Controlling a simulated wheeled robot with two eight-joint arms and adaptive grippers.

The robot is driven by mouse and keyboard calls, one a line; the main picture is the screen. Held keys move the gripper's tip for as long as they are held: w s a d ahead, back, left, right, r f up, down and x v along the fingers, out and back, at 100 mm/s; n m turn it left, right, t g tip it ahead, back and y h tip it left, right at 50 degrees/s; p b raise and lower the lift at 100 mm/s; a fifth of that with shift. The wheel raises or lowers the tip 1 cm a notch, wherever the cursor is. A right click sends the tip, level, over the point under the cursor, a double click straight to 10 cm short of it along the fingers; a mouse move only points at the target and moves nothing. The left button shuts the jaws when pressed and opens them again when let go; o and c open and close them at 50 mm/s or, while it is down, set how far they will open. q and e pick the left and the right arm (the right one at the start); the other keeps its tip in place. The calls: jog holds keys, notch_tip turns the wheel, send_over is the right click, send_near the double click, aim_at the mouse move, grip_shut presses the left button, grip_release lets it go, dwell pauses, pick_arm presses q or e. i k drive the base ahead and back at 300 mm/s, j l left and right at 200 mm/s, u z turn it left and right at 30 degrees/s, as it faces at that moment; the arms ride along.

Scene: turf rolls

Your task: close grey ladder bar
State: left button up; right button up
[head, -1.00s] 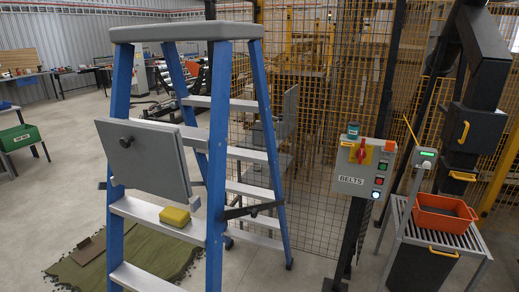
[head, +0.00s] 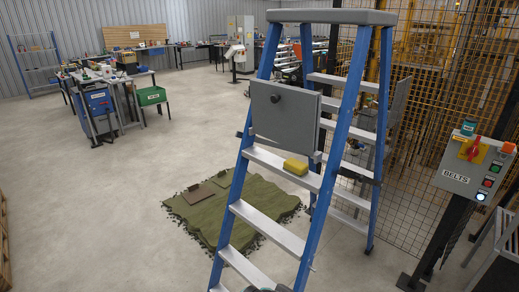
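A blue stepladder (head: 336,130) with silver steps and a grey top cap stands upright, legs spread, right of centre in the head view. A flat grey panel (head: 285,128) with a dark round knob hangs across its front below the top. A dark bar (head: 356,174) runs along the ladder's side between front and rear legs. I cannot tell which of these is the grey ladder bar, nor how either is fastened. A yellow block (head: 296,166) lies on a step just under the panel. Neither of my grippers shows clearly; only a small dark shape touches the bottom edge.
A green turf mat (head: 215,225) with brown pieces lies behind and left of the ladder. A BELTS control box (head: 474,166) stands on a post at right, before a mesh fence.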

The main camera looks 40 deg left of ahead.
aim_at(238, 134)
jog(key=u, duration=2.3)
jog(key=i+j+u, duration=0.6)
jog(key=u, duration=0.25)
jog(key=i+u, duration=0.4)
jog(key=i+l+z, duration=0.2)
jog(key=i+z, duration=0.7)
jog(key=i+j+z, duration=0.2)
jog(key=i+z, duration=0.25)
jog(key=i+j+z, duration=0.45)
jog(key=i+l+z, duration=0.1)
jog(key=i+z, duration=0.2)
jog(key=z, duration=0.15)
jog(key=i+z, duration=0.3)
jog(key=z, duration=0.2)
jog(key=i+j+z, duration=0.1)
jog(key=i+z, duration=0.2)
jog(key=z, duration=0.15)
jog(key=i+j+z, duration=0.2)
jog(key=z, duration=0.95)
jog(key=i+j, duration=0.2)
jog(key=j, duration=0.2)
jog(key=i+j+u, duration=0.15)
jog(key=j, duration=0.25)
